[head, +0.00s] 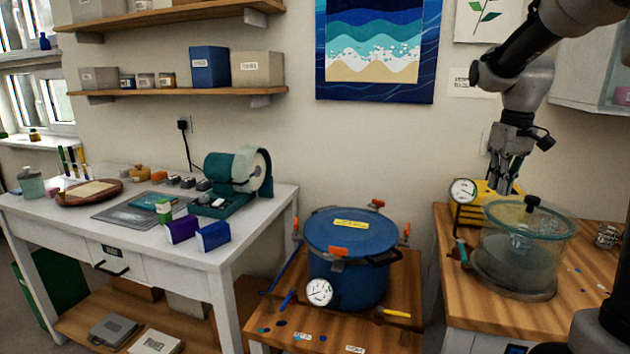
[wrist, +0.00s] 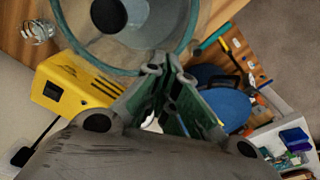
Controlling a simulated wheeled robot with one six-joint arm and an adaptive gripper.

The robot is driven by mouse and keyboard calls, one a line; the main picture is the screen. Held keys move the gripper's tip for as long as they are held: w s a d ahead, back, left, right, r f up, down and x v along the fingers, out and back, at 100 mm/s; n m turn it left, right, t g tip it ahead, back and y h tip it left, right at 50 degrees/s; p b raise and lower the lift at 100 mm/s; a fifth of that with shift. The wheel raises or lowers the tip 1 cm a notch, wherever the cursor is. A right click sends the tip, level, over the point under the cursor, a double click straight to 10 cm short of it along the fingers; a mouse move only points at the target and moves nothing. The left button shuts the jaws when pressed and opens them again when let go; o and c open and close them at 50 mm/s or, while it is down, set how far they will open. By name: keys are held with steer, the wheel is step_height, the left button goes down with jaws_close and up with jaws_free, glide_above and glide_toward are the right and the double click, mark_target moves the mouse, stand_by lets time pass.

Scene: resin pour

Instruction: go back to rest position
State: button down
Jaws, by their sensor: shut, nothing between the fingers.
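My gripper (head: 505,180) points down on the right side of the head view, in front of the wall and above the wooden bench. Its fingers look close together and hold nothing. In the wrist view my gripper (wrist: 172,95) shows at the centre, with the glass vacuum chamber (wrist: 120,62) just beyond it. In the head view the chamber (head: 515,265) stands on the bench with a clear lid and a black knob, to the front right of the gripper. My gripper is apart from the lid in the head view.
A yellow pump (head: 470,215) with a dial gauge stands behind the chamber. A blue pressure pot (head: 345,245) with orange clamps stands on a low wooden stand. A white worktable (head: 150,235) with a tape dispenser (head: 240,175) is at left. Wall shelves (head: 180,90) hang above it.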

steer(key=s+a+m+t, duration=0.1)
steer(key=s+a, duration=0.2)
steer(key=s, duration=0.9)
steer(key=s+a+t, duration=0.2)
steer(key=s+a, duration=0.1)
steer(key=s, duration=1)
steer(key=shift+a+m, duration=0.3)
steer(key=shift+m, duration=0.1)
steer(key=shift+f, duration=0.1)
